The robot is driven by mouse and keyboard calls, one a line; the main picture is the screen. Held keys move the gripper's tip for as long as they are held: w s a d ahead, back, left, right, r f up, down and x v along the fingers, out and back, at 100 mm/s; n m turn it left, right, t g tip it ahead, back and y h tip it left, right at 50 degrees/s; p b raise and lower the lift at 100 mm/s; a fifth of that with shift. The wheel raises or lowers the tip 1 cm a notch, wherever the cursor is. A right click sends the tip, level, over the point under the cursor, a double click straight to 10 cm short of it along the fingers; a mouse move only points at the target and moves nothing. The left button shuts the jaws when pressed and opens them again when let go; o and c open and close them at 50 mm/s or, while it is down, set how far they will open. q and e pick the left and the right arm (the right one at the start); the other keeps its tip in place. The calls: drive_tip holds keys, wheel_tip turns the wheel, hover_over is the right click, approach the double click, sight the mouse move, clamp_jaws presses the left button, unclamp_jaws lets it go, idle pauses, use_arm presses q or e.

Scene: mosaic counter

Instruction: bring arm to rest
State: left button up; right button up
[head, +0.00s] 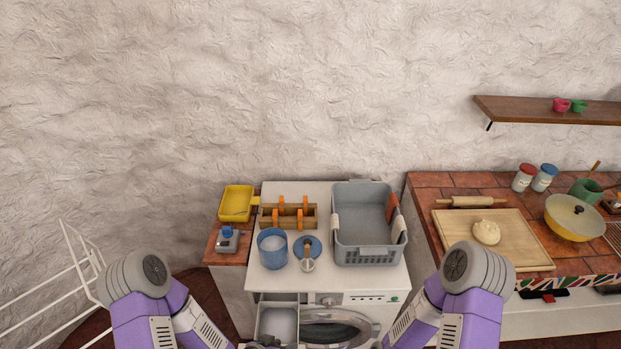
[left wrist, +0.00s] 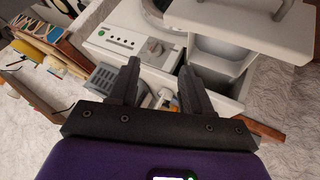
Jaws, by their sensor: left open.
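My left gripper (left wrist: 160,82) is open in the left wrist view, with nothing between its two dark fingers. In the head view only a dark part of it (head: 265,342) shows at the bottom edge, in front of the pulled-out drawer (head: 278,322) of the white washing machine (head: 362,298). My left arm (head: 150,305) comes in at the lower left, bent at the elbow. My right arm (head: 470,295) is bent at the lower right. Its gripper is out of the picture.
On top are a grey basket (head: 370,255), a blue container (head: 272,248) and a wooden rack (head: 288,216). A white wire rack (head: 75,265) stands at left. A tiled counter (head: 430,192) is at right.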

use_arm(q)
drive_tip(key=s+a+f+n+g+y, duration=0.2)
drive_tip(key=s+f+n+g, duration=0.1)
drive_tip(key=s+n+g, duration=0.3)
wheel_tip(320, 180, down, 15)
drive_tip(key=s+m+b, duration=0.1)
drive_tip(key=b, duration=1.4)
drive_tip(key=shift+f+t, duration=0.2)
drive_tip(key=shift+t, duration=0.1)
use_arm(e)
wheel_tip(320, 180, down, 15)
drive_tip(key=shift+w+f, duration=0.2)
